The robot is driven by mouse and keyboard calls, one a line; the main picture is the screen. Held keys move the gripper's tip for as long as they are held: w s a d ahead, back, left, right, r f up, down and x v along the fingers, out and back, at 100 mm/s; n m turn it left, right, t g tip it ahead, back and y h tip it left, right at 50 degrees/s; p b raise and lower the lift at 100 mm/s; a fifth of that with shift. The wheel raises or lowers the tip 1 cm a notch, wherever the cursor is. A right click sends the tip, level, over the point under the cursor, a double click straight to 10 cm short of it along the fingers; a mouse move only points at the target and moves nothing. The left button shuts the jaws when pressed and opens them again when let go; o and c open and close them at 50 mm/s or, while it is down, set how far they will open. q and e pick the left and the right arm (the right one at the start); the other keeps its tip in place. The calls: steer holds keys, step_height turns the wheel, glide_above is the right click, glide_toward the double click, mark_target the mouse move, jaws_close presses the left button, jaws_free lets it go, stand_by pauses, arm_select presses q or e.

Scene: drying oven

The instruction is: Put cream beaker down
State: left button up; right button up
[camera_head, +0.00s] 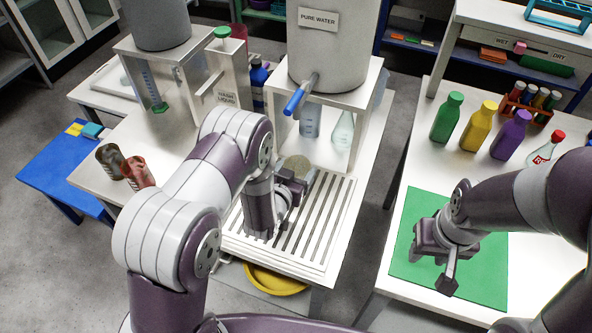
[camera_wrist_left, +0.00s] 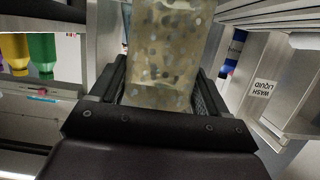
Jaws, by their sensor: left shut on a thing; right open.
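The cream beaker (camera_head: 297,166) shows only in part in the head view, behind my left gripper (camera_head: 293,187). In the left wrist view the cream beaker (camera_wrist_left: 170,50), speckled with grey spots, stands between the two fingers of my left gripper (camera_wrist_left: 160,95), which is shut on it. In the head view they are over the far part of the slatted white rack (camera_head: 325,215), below the pure water tank (camera_head: 330,45). I cannot tell whether the beaker's base touches the rack. My right gripper (camera_head: 442,268) is open and empty over the green mat (camera_head: 490,270).
The tank's blue-handled tap (camera_head: 299,95) is close above the beaker. A brown beaker (camera_head: 111,160) and a red beaker (camera_head: 138,172) stand at left. Green (camera_head: 447,117), yellow (camera_head: 479,125) and purple (camera_head: 510,135) bottles stand on the right table. The rack's near slats are clear.

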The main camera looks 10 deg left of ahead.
arm_select(q)
steer(key=shift+s+r, duration=0.1)
steer(key=o, duration=1.1)
steer(key=shift+r, duration=0.2)
steer(key=s+a+r+g+y, duration=0.1)
steer(key=s+a+r+g, duration=0.1)
steer(key=s, duration=0.5)
steer(key=s+a+r+n+g+y, duration=0.1)
steer(key=s+a+r+g, duration=0.2)
steer(key=s+r+g, duration=0.2)
steer(key=s+a+r+n+g, duration=0.1)
steer(key=s+a+r+g, duration=0.1)
steer(key=s+g, duration=0.4)
steer(key=s+r, duration=0.1)
steer(key=s, duration=0.4)
steer(key=shift+a+r+y, duration=0.3)
steer(key=shift+r+y, duration=0.05)
steer(key=shift+y, duration=0.05)
